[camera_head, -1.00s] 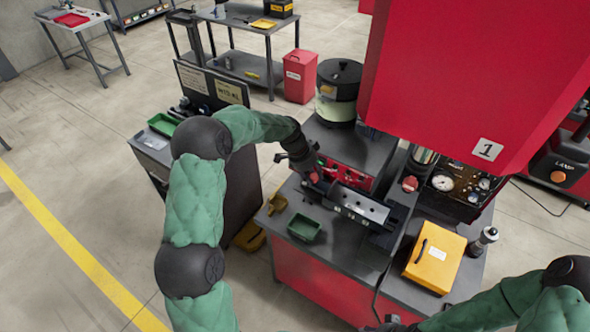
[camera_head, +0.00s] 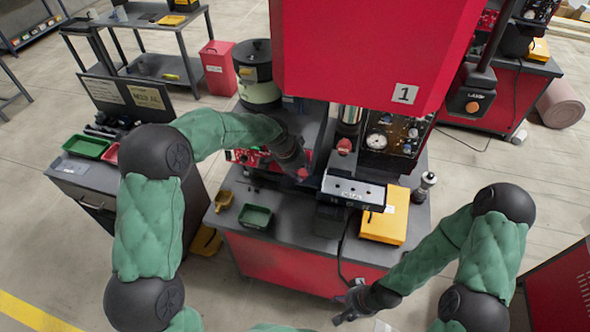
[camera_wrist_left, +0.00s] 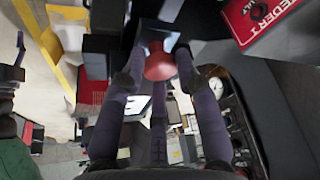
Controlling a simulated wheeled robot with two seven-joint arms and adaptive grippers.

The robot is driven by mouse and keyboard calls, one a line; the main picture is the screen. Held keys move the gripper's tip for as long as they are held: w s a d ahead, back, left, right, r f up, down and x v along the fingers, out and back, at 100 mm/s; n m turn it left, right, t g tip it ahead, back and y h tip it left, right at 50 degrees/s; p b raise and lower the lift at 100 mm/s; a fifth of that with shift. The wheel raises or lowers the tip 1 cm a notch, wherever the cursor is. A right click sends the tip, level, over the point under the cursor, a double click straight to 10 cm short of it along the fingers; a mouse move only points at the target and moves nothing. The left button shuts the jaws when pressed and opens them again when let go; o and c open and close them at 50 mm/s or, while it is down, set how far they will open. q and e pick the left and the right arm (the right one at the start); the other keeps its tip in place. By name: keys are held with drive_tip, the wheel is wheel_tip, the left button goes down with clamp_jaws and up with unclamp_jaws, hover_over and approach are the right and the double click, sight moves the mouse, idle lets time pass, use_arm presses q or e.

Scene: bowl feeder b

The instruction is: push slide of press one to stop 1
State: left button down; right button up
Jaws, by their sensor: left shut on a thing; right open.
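Press one (camera_head: 345,50) is the big red body marked 1 above the bench. Below it, a grey slide block (camera_head: 353,188) with holes in its top sits on the bench. My left gripper (camera_head: 305,176) is at the left end of this block. In the left wrist view a red knob (camera_wrist_left: 159,64) is between the fingers of my left gripper (camera_wrist_left: 157,80), which is shut on it. The stop markings are too small to read. My right gripper (camera_head: 350,302) is open and empty in front of the bench, low in the head view.
A yellow box (camera_head: 388,217) stands right of the slide. A green tray (camera_head: 255,216) and a yellow scoop (camera_head: 223,200) lie at the left of the bench. The bowl feeder (camera_head: 257,78) stands behind my left forearm. A gauge panel (camera_head: 392,132) is behind the slide.

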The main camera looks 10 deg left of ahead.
use_arm(q)
drive_tip(key=shift+w+r, duration=0.2)
drive_tip(key=shift+r, duration=0.05)
drive_tip(key=c, duration=0.9)
unclamp_jaws()
drive_tip(key=shift+d+f, duration=0.1)
drive_tip(key=shift+f, duration=0.05)
drive_tip(key=v, duration=1.2)
drive_tip(key=shift+s, duration=0.1)
